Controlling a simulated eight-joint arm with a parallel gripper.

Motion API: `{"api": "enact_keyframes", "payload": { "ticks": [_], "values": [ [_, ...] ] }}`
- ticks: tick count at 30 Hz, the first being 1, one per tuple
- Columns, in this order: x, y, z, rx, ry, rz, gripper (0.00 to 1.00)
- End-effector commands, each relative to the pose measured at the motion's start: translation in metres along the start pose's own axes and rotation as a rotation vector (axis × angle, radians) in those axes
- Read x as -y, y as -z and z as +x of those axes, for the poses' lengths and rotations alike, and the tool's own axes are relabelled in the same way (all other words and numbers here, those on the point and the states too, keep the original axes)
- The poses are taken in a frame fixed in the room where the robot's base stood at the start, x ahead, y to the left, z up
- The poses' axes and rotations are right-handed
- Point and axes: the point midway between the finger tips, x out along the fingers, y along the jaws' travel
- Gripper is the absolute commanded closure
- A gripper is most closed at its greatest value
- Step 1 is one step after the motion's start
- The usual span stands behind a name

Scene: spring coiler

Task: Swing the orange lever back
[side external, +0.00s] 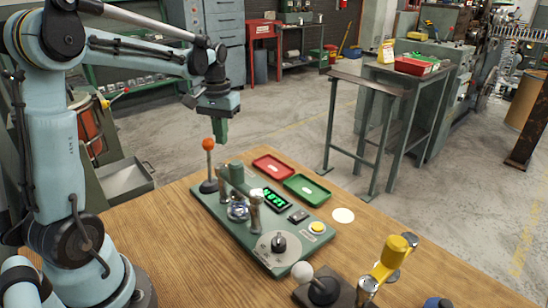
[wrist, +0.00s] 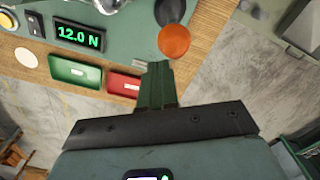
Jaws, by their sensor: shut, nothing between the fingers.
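The orange lever (side external: 208,145) is an orange ball on a dark stem. It stands nearly upright on a round black base at the back left corner of the green tester plate (side external: 207,208). In the wrist view the orange ball (wrist: 174,41) is just beyond my fingertips, with a gap between. My gripper (side external: 220,138) is shut and empty, pointing down, above and slightly right of the ball in the side view. Its green fingers (wrist: 155,80) lie together in the wrist view.
The tester has a lit display (wrist: 79,37) reading 12.0 N. A red tray (side external: 273,167) and a green tray (side external: 306,190) lie beside it. A white-knobbed lever (side external: 303,272) and a yellow-handled device (side external: 392,255) stand at the front. The wooden table is clear at left front.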

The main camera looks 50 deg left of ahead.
Motion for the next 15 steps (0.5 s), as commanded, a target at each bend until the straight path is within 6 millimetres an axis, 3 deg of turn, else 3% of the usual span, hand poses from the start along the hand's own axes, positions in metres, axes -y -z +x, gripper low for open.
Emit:
{"api": "enact_keyframes", "payload": {
  "ticks": [15],
  "values": [
    [0.0056, -0.0086, -0.0011, 0.0, 0.0, -0.003, 1.0]
  ]
}}
